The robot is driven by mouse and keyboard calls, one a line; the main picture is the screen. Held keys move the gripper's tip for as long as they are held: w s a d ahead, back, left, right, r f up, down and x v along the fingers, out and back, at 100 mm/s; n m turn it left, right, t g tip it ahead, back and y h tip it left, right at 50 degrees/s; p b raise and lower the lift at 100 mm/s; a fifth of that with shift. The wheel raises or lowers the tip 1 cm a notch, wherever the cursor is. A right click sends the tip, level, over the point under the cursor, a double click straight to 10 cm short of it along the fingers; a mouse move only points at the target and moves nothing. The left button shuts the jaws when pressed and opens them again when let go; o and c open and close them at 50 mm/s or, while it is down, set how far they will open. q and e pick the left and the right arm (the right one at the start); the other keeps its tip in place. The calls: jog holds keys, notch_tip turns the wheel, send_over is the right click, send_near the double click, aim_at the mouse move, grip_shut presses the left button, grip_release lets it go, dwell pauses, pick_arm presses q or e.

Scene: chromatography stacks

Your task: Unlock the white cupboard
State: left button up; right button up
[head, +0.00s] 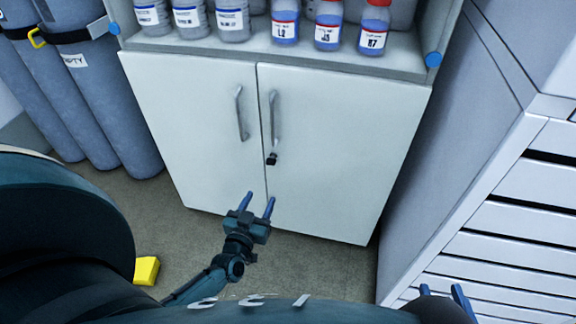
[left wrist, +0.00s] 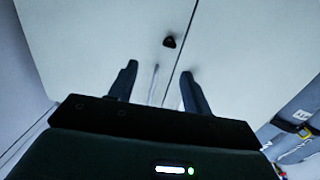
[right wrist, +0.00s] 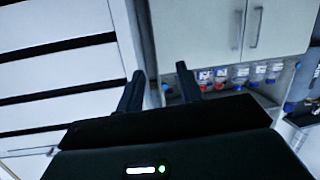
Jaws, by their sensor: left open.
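The white cupboard (head: 325,140) has two closed doors, each with a grey bar handle; its doors also show in the right wrist view (right wrist: 200,35). A small dark lock piece, perhaps a key in its lock (head: 272,159), sits on the right door under its handle, near the door gap. It shows as a dark knob in the left wrist view (left wrist: 169,41), beyond the fingertips. My left gripper (head: 257,203) is open and empty in front of the doors, lower than the lock and apart from it. My right gripper (head: 441,291) is open and empty by the drawers at lower right.
Bottles with red caps (head: 328,25) and white-labelled jars (head: 190,18) stand on the shelf above the doors. Grey gas cylinders (head: 105,100) stand at left. A drawer unit (head: 500,235) stands at right. A yellow block (head: 146,270) lies on the floor.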

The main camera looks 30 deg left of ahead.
aim_at(270, 165)
pick_arm(q)
jog(key=shift+n+y, duration=0.3)
jog(key=shift+y, duration=0.2)
jog(key=shift+a+f+b+x, duration=0.15)
jog(key=shift+b+x, duration=0.6)
jog(key=shift+x, duration=1.6)
jog(key=shift+a+b+x, duration=0.3)
jog(key=shift+b+x, duration=0.5)
jog(key=shift+x, duration=1.55)
jog(key=shift+a+f+b+x, duration=0.15)
jog(key=shift+b+x, duration=0.6)
jog(key=shift+x, duration=1.6)
pick_arm(e)
jog(key=shift+w+a+n+t+y, duration=0.2)
jog(key=shift+a+n+t+y, duration=0.3)
jog(key=shift+t, duration=0.3)
jog(key=shift+w+a+n+t+y, duration=0.25)
jog(key=shift+n+t+y, duration=0.25)
jog(key=shift+t+y, duration=0.25)
pick_arm(q)
jog(key=shift+s+r, duration=0.1)
jog(key=shift+s, duration=0.05)
jog(key=shift+c, duration=0.2)
jog(key=c, duration=1)
